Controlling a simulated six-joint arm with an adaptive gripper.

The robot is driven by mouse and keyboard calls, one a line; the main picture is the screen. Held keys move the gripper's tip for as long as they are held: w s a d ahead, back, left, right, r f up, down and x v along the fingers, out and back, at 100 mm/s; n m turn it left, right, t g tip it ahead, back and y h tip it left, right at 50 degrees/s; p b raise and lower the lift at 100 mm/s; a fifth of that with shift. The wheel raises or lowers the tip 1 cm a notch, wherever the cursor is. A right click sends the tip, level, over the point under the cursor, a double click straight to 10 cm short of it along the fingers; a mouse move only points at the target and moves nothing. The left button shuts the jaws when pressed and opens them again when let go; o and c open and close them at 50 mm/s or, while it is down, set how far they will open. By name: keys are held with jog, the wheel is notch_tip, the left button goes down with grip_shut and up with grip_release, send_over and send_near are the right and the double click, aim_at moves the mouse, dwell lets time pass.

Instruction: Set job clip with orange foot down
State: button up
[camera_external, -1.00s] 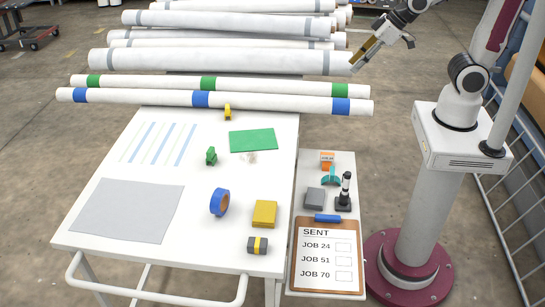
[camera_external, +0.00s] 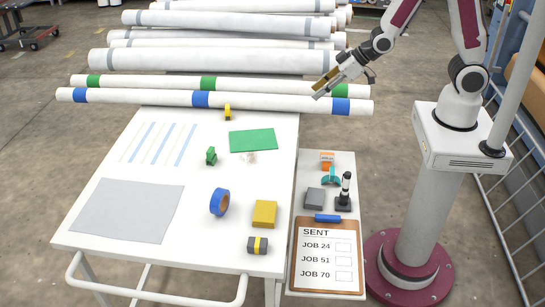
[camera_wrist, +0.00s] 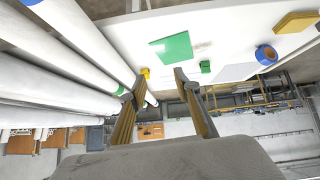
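A small orange labelled piece (camera_external: 327,157) stands at the back of the side shelf. A teal piece (camera_external: 331,176) is right in front of it; I cannot tell whether they touch or are one clip. A small green clip-like piece (camera_external: 211,156) and a yellow one (camera_external: 227,112) stand on the white table; both also show in the wrist view, green (camera_wrist: 205,66) and yellow (camera_wrist: 145,73). My gripper (camera_external: 319,91) is high up near the right ends of the rolls, away from these pieces. In the wrist view its fingers (camera_wrist: 159,84) are apart with nothing between them.
The white table (camera_external: 120,180) holds a green sheet (camera_external: 253,140), a grey sheet (camera_external: 127,209), blue tape (camera_external: 219,202) and a yellow block (camera_external: 265,213). The shelf also holds a grey block (camera_external: 314,199), a black-and-white stamp (camera_external: 344,195) and a clipboard (camera_external: 328,262). Long rolls (camera_external: 225,61) lie behind.

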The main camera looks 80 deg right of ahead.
notch_tip(320, 180, down, 8)
jog(key=w+t, duration=0.1)
jog(key=w, duration=0.2)
jog(key=t, duration=0.2)
send_over(329, 154)
jog(key=w, duration=0.4)
notch_tip(329, 154, down, 14)
jog(key=shift+t, duration=0.4)
jog(key=s+f, duration=0.3)
jog(key=s, duration=0.1)
jog(key=shift+s+d+f, duration=0.1)
jog(key=shift+s+f, duration=0.2)
jog(key=shift+f, duration=0.1)
jog(key=shift+s+f+m, duration=0.3)
jog(key=shift+s, duration=0.35)
jog(key=shift+x, duration=1.3)
jog(key=shift+w, duration=0.1)
jog(key=shift+x, duration=2.5)
jog(key=shift+d+f, duration=0.1)
jog(key=shift+f, duration=0.1)
